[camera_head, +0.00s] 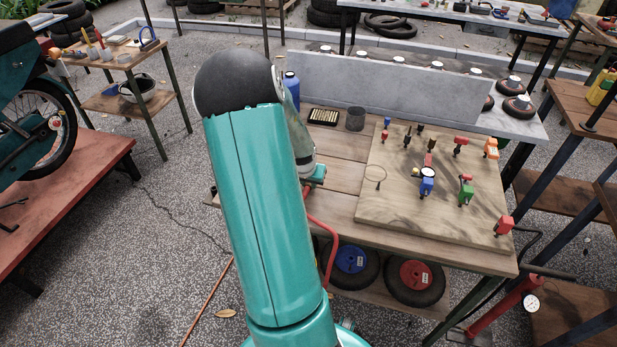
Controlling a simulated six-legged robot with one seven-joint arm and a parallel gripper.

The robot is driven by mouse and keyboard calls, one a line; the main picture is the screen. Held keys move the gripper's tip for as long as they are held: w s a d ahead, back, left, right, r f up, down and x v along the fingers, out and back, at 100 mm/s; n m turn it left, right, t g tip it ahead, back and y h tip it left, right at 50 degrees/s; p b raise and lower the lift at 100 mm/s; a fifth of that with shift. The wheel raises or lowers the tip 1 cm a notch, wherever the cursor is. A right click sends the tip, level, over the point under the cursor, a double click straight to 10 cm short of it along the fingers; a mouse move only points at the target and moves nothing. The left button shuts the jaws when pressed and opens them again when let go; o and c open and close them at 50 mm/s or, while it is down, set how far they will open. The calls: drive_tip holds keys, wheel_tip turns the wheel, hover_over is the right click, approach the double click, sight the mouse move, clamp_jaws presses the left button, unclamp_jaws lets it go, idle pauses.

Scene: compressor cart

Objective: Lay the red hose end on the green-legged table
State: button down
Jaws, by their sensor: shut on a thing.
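My gripper (307,190) is mostly hidden behind my teal arm, near the left edge of the wooden workbench. It is shut on the red hose (334,243), whose visible part hangs down from it in a curve past the bench's front edge. The hose end itself is hidden. A small table (112,58) with dark greenish legs stands at the upper left, apart from my gripper. Tools and a blue-handled item lie on its top, and a pot stands on its lower shelf. The workbench (345,232) also has dark greenish legs.
A board with coloured valves (400,215) covers the workbench's right part. Red and blue wheels (415,274) sit below it. A motorbike (35,100) stands on a red platform (75,190) at left. Open gravel floor (150,255) lies between. A reddish line (207,302) lies there.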

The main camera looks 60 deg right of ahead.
drive_tip(key=shift+f, duration=0.2)
drive_tip(key=c, duration=1.2)
unclamp_jaws()
drive_tip(key=shift+r, duration=0.15)
drive_tip(key=v, duration=1.3)
drive_tip(key=shift+a+r, duration=0.15)
drive_tip(key=shift+r, duration=0.1)
